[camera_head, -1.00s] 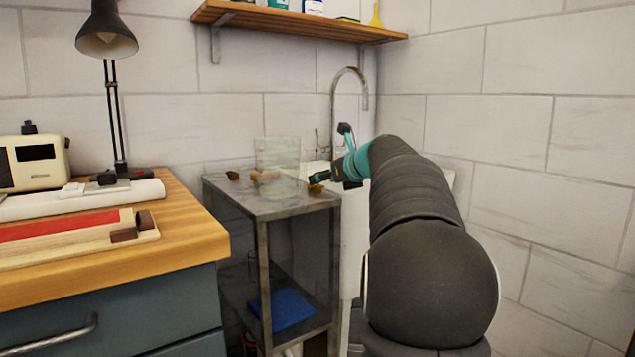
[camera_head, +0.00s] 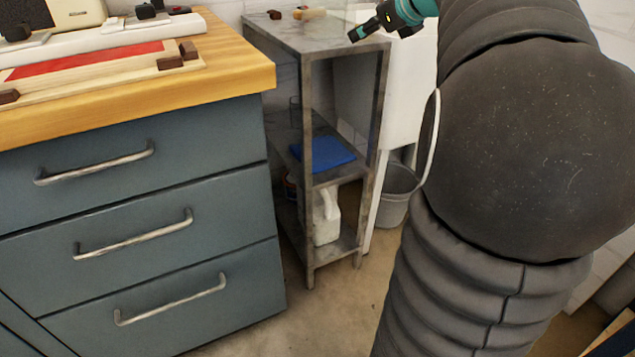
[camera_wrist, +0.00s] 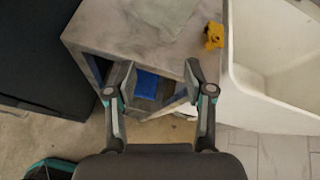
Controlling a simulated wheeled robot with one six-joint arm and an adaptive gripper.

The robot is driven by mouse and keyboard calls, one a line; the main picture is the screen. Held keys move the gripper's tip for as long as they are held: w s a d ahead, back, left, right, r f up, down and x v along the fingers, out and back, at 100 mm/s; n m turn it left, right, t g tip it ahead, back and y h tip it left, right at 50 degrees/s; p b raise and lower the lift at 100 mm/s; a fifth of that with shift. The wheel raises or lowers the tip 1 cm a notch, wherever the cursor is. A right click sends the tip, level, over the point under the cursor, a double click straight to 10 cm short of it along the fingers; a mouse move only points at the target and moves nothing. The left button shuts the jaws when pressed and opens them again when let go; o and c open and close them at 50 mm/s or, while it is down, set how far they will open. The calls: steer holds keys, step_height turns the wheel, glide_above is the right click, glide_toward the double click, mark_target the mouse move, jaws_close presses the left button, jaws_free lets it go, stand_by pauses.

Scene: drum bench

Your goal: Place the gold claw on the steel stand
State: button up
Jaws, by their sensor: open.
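The gold claw (camera_wrist: 214,36), a small yellow-gold piece, shows in the wrist view at the right edge of the grey top of the steel stand (camera_wrist: 110,28). It appears to rest on that top. In the head view the stand (camera_head: 308,42) is a tall open frame with shelves, and I cannot make out the claw there. My gripper (camera_head: 369,30) is over the stand's near right part in the head view. In the wrist view my gripper (camera_wrist: 161,76) is open and empty, its fingers around the stand's near edge in the picture, apart from the claw.
A wooden-topped drawer bench (camera_head: 225,80) stands left of the stand. A white basin (camera_wrist: 275,85) is close on the right. A clear pane (camera_wrist: 165,12) and small brown pieces (camera_head: 274,14) are on the stand's top. A blue cloth (camera_head: 325,153) lies on its shelf.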

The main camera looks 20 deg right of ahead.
steer(key=s+a+f+n+g, duration=0.2)
steer(key=s+a+f+n, duration=0.4)
steer(key=a, duration=0.3)
steer(key=s+a+f+n+g, duration=0.2)
steer(key=s+a+f+n, duration=0.35)
steer(key=a+n, duration=0.35)
steer(key=s+a+f+n+g, duration=0.1)
steer(key=s+a+f+n, duration=0.2)
steer(key=s+f+n, duration=0.3)
steer(key=s+a+f+n+g+h, duration=0.1)
steer(key=s+a+f+n, duration=0.2)
steer(key=s+f+n, duration=0.4)
steer(key=s+n, duration=0.3)
steer(key=shift+s+a+g, duration=0.2)
steer(key=shift+s+g, duration=0.05)
steer(key=shift+g, duration=0.05)
steer(key=shift+r+p, duration=0.8)
steer(key=shift+p, duration=0.05)
